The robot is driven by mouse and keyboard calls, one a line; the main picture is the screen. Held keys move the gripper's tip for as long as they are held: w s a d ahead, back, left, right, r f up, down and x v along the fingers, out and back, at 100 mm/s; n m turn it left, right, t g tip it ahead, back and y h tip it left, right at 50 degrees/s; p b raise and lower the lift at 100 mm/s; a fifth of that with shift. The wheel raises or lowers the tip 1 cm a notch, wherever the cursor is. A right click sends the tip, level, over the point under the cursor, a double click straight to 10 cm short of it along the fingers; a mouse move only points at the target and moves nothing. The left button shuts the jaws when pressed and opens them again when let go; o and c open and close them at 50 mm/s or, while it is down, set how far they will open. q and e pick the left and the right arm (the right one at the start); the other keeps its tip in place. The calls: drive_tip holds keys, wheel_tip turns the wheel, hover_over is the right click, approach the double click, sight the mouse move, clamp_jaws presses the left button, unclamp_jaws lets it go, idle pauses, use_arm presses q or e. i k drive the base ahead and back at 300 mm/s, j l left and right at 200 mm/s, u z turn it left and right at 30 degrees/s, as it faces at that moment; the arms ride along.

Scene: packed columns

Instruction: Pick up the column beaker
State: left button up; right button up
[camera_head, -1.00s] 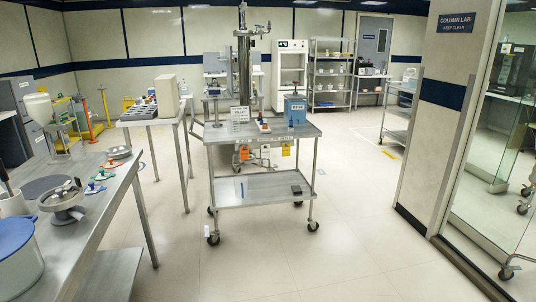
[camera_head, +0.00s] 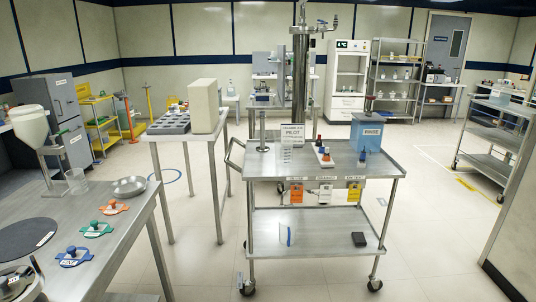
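A small clear vessel (camera_head: 77,181), which looks like a beaker, stands upright on the left steel bench, beside a stand with a white funnel-shaped top (camera_head: 30,124). Another clear item with a blue edge (camera_head: 287,235) sits on the lower shelf of the steel cart (camera_head: 345,226); I cannot tell whether it is a beaker. A tall steel column (camera_head: 300,75) rises at the back of the cart. I cannot tell which vessel is the column beaker. Neither of my grippers is in view.
The left bench (camera_head: 110,245) also holds a shallow metal dish (camera_head: 129,187) and coloured pieces. The cart top carries a blue box (camera_head: 367,134) and a small sign (camera_head: 292,135). A side table (camera_head: 180,137) stands behind. Floor (camera_head: 430,220) right of the cart is clear.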

sight(284, 146)
drive_tip(key=i+u, duration=0.15)
drive_tip(key=i, duration=0.7)
drive_tip(key=i+l+u, duration=0.15)
drive_tip(key=i, duration=0.65)
drive_tip(key=i+j+z, duration=0.1)
drive_tip(key=i+z, duration=0.25)
drive_tip(key=i, duration=0.15)
drive_tip(key=i+j+z, duration=0.35)
drive_tip(key=i+l, duration=0.05)
drive_tip(key=i, duration=0.05)
